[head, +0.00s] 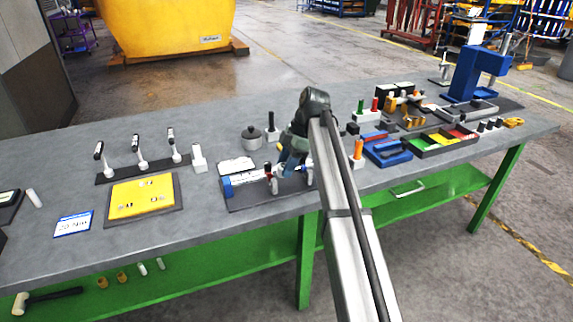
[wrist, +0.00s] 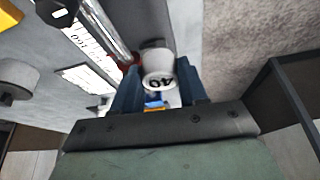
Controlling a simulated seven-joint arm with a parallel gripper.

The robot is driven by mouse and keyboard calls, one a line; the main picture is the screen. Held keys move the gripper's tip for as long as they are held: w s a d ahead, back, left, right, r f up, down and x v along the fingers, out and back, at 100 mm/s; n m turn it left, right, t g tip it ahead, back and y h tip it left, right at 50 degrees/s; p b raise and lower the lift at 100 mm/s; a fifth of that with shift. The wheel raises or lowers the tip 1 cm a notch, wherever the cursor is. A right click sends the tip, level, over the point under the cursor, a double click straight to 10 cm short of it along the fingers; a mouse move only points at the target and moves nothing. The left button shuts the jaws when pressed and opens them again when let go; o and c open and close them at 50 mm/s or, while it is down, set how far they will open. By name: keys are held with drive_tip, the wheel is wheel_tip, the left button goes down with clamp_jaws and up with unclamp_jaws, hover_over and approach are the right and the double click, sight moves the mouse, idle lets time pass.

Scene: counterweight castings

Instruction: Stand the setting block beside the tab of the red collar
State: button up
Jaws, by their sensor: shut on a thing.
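My gripper (head: 287,171) is over the shaft fixture in the head view. In the wrist view its blue fingers (wrist: 157,70) are shut on a pale, rounded-looking piece marked 40, which I take as the setting block (wrist: 158,66). The red collar (head: 268,170) is on the shaft just left of my gripper. In the wrist view a dark red bit of the collar (wrist: 129,66) shows just left of the block. The collar's tab is hard to make out. I cannot tell whether the block touches the collar or the surface beneath.
The shaft has a blue end (head: 227,187) and lies over a dark base plate (head: 240,204). A white card (head: 236,165) lies behind it. A grey lidded pot (head: 251,139) stands farther back. A white block with an orange peg (head: 357,158) and blue trays (head: 388,153) are to the right.

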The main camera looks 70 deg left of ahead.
hover_over(282, 192)
drive_tip(key=w, duration=0.1)
drive_tip(key=shift+w+d+f, duration=0.1)
drive_tip(key=shift+f, duration=1.3)
drive_tip(key=shift+w+f, duration=0.1)
drive_tip(key=shift+f, duration=1.3)
drive_tip(key=shift+f, duration=0.7)
drive_tip(key=o, duration=1.1)
drive_tip(key=shift+c, duration=0.2)
drive_tip(key=shift+r, duration=3.55)
